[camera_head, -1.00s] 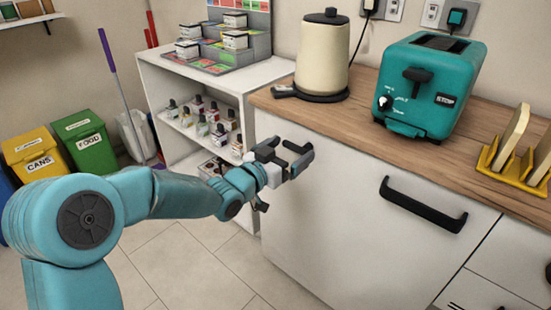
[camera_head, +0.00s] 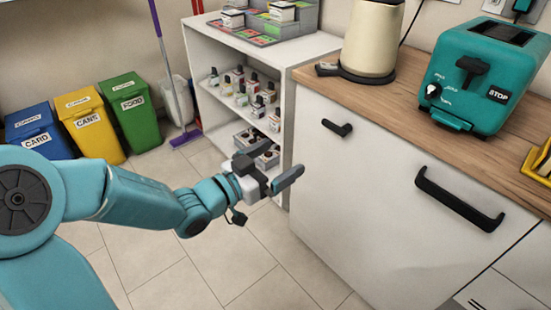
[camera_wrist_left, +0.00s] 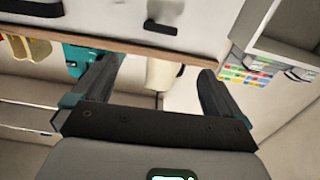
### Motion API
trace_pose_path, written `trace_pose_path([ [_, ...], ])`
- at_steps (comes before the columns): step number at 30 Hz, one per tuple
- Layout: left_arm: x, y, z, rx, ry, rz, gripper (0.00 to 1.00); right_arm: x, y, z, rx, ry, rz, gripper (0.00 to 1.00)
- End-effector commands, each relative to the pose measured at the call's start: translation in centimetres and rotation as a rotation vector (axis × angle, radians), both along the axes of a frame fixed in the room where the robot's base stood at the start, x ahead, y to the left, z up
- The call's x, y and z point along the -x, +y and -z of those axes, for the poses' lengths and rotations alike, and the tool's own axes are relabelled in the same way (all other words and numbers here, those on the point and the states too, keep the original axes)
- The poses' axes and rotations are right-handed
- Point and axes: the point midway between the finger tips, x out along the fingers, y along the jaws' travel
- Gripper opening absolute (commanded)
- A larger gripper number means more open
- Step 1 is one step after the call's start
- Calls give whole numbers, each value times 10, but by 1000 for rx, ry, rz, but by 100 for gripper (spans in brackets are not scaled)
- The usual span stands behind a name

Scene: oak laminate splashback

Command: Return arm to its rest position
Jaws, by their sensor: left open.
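My left arm comes in from the left in the head view. Its gripper (camera_head: 272,167) is open and empty, in front of the white shelf unit and to the left of the white cabinet front. In the left wrist view the two dark fingers (camera_wrist_left: 155,90) stand wide apart with nothing held between them. My right gripper is in neither view.
The white cabinet (camera_head: 375,205) has a black handle (camera_head: 458,199). On its wooden counter stand a cream kettle (camera_head: 371,38) and a teal toaster (camera_head: 484,75). The shelf unit (camera_head: 287,58) holds several small boxes. Bins (camera_head: 92,121) stand at left; open tiled floor (camera_head: 200,275) lies below.

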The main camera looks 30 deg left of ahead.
Motion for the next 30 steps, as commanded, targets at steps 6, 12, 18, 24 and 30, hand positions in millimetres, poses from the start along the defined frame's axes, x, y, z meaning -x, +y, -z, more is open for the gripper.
trace_pose_path([
  [6, 0, 0, 0, 0, 0, 0, 100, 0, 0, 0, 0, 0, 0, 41],
  [12, -2, -5, 3, 4, 7, 13, 100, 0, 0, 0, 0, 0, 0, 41],
  [18, -9, -58, 95, 100, 227, 113, 100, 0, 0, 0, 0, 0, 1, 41],
  [24, 28, -106, 246, 177, 705, 72, 100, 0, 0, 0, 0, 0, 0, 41],
  [30, 101, -128, 342, 163, 1115, 0, 100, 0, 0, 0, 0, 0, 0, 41],
])
